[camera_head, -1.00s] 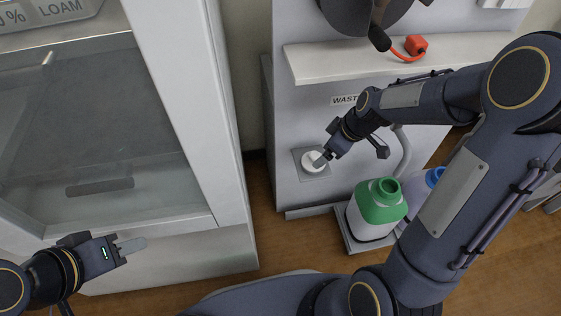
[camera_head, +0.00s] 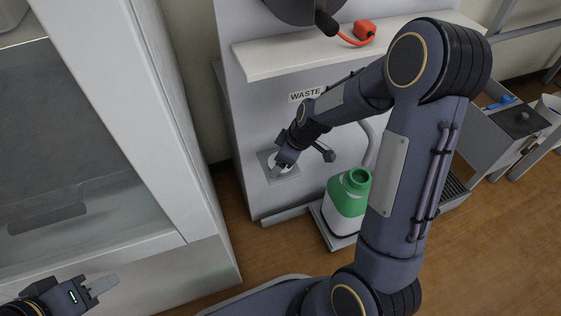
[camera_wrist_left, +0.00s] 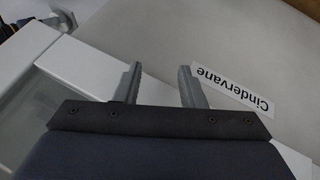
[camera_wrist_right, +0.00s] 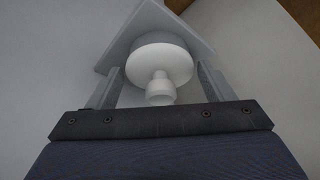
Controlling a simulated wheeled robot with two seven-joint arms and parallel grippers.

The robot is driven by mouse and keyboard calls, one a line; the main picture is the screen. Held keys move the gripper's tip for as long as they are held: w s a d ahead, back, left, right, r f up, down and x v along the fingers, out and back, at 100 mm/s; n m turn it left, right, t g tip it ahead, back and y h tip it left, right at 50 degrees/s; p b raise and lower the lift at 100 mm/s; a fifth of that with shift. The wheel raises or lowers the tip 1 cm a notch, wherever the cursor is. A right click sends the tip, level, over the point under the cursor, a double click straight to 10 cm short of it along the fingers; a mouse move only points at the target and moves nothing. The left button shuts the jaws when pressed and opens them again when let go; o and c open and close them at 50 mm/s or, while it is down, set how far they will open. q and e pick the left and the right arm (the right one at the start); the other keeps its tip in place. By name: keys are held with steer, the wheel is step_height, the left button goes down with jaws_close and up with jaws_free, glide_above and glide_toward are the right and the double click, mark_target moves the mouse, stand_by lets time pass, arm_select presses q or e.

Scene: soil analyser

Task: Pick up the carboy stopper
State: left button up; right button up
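The carboy stopper, a white round piece with a narrower stepped knob (camera_wrist_right: 160,62), sits against a square grey plate (camera_wrist_right: 122,45) in the right wrist view. In the head view the plate (camera_head: 263,157) is low on the panel under the WASTE label, and the stopper is mostly hidden by my right gripper. My right gripper (camera_wrist_right: 160,70) is open, with one finger on each side of the stopper and small gaps beside it. My left gripper (camera_wrist_left: 158,75) is open and empty; in the head view it is at the lower left (camera_head: 102,285).
A green-topped white carboy (camera_head: 348,197) stands on a low tray (camera_head: 324,229) right of the plate. A white shelf (camera_head: 300,58) juts out above. A glass-fronted cabinet (camera_head: 80,150) fills the left. Wooden floor is clear at the lower right.

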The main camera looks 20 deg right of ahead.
steer(key=c, duration=1)
